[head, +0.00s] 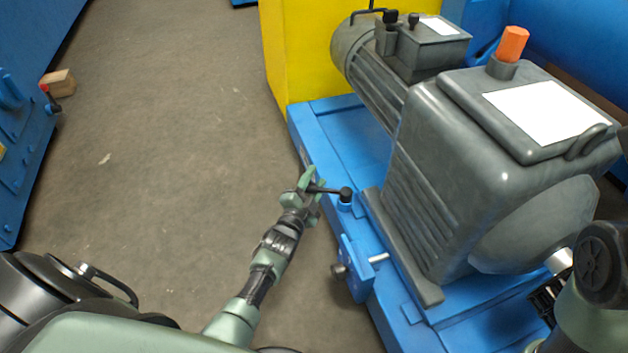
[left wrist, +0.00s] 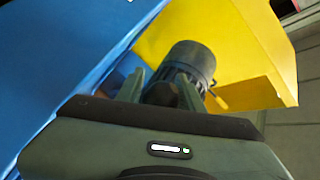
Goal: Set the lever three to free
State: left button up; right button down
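A black lever (head: 328,190) stands out to the left from a round black hub on a short blue post, at the near edge of the blue base frame. No label shows whether it is lever three. My left gripper (head: 311,183) is at the lever's free end, with its fingers apart around or beside the tip; contact cannot be told. In the left wrist view the two fingers (left wrist: 160,90) also stand apart, and the lever cannot be made out. My right gripper is not in view; only part of that arm shows at the lower right.
The blue base frame (head: 325,145) carries a large grey machine housing (head: 430,165) and a motor (head: 370,65). A blue bracket with a screw (head: 354,268) juts out nearer me. A yellow cabinet (head: 300,45) stands behind. The floor (head: 170,150) at left is mostly clear.

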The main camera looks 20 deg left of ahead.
pick_arm(q)
jog(key=shift+o, duration=0.8)
